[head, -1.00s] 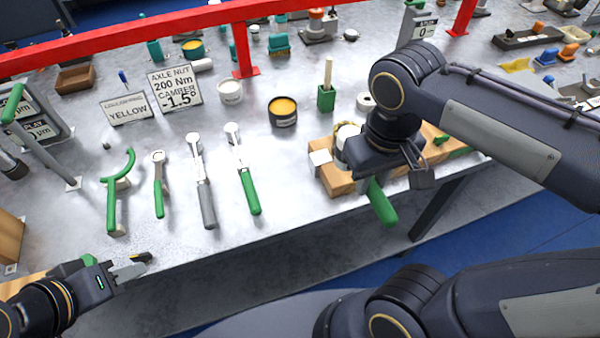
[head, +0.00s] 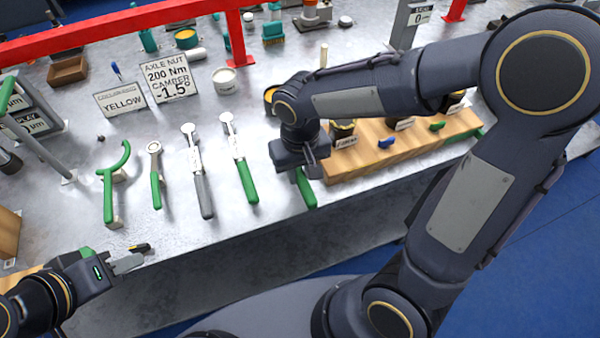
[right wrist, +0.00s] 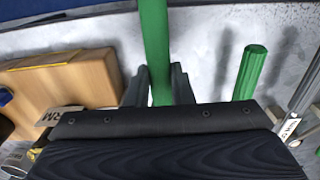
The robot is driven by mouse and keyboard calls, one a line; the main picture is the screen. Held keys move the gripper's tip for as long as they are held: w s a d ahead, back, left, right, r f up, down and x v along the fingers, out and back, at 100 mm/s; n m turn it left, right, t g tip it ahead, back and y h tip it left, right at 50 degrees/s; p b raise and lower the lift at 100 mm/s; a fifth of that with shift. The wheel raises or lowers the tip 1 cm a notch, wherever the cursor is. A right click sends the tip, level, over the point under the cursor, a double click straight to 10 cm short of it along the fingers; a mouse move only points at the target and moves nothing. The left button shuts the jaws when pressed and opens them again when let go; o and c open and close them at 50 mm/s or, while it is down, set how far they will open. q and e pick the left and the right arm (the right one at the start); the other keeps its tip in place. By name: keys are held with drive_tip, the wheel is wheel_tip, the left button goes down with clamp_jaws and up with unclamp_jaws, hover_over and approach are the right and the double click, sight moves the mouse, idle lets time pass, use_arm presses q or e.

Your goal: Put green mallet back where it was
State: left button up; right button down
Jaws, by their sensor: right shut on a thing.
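The green mallet's handle (head: 305,189) shows below my right gripper (head: 308,172) in the head view. In the right wrist view the green handle (right wrist: 155,45) runs up between the two fingers (right wrist: 158,88), which are shut on it. The mallet's head is hidden in both views. The gripper is over the bench's front part, between the green-handled wrench (head: 241,165) and the wooden block (head: 400,148). My left gripper (head: 128,262) is low at the left, by the bench's front edge; whether its fingers are apart is unclear.
A grey-handled wrench (head: 199,178), a green ring spanner (head: 155,178) and a green hook spanner (head: 110,188) lie to the left. Signs and a red rail (head: 130,20) stand behind.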

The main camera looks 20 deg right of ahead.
sight(300, 174)
drive_tip(key=shift+f, duration=0.55)
drive_tip(key=shift+f, duration=0.1)
drive_tip(key=shift+f, duration=0.15)
drive_tip(key=c, duration=1.3)
unclamp_jaws()
drive_tip(key=shift+o, duration=0.2)
wheel_tip(300, 174, up, 12)
drive_tip(key=p, duration=0.1)
drive_tip(key=s+d+f+m+t+y, duration=0.1)
drive_tip(key=s+d+t, duration=0.4)
drive_tip(key=s, duration=0.8)
drive_tip(key=shift+d+f+m+t+y, duration=0.35)
drive_tip(key=shift+d+m+y, duration=0.15)
drive_tip(key=shift+d+y, duration=0.7)
